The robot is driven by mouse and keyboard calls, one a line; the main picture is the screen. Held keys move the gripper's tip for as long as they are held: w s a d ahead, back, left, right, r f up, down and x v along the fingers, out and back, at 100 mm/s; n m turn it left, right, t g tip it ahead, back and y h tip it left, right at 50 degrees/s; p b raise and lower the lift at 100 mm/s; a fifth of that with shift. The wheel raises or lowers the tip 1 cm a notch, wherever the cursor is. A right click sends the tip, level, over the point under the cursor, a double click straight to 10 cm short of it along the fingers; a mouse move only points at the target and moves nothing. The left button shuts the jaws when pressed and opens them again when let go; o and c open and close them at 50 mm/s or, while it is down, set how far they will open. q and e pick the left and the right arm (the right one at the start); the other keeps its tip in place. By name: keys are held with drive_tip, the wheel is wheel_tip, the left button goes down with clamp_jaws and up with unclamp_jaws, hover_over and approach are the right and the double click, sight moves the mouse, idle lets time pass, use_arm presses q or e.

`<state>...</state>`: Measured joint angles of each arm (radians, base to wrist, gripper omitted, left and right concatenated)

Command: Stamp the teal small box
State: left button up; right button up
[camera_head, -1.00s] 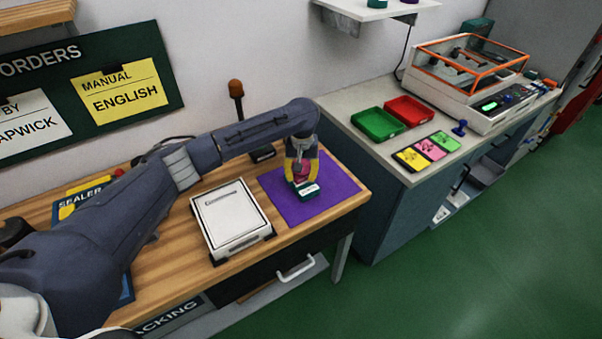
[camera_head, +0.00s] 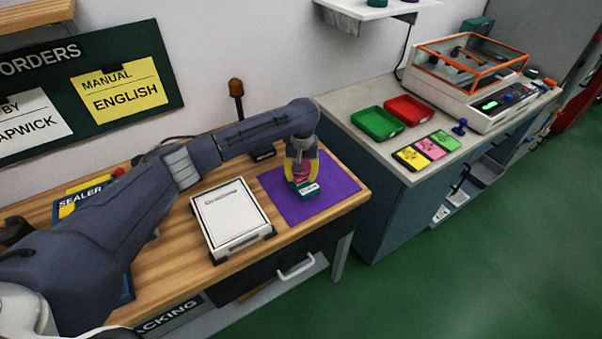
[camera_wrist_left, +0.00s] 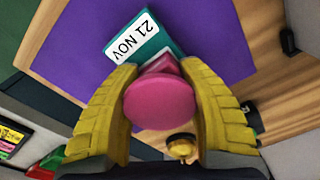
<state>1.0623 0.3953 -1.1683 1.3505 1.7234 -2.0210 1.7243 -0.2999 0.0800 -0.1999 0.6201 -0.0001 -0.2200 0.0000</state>
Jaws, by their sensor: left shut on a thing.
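The teal small box (camera_head: 307,190) lies on a purple mat (camera_head: 325,197) at the right end of the wooden bench. In the left wrist view the box (camera_wrist_left: 160,50) has a white label reading "21 NOV". My left gripper (camera_head: 302,177) points down over the mat, just behind the box. Its yellow fingers are shut on a pink stamp, whose round top (camera_wrist_left: 160,102) fills the gap between them in the left wrist view. The stamp's lower end is at the box's near edge in that view; I cannot tell whether they touch. My right gripper is not in view.
A white flat-topped device (camera_head: 232,218) stands left of the mat. The counter to the right holds a green tray (camera_head: 377,123), a red tray (camera_head: 408,110), coloured cards (camera_head: 430,149) and an orange-framed machine (camera_head: 470,75).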

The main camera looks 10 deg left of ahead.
use_arm(q)
drive_tip(key=shift+f, duration=0.3)
idle(0.7)
drive_tip(key=shift+r, duration=0.1)
drive_tip(key=shift+r, duration=3.45)
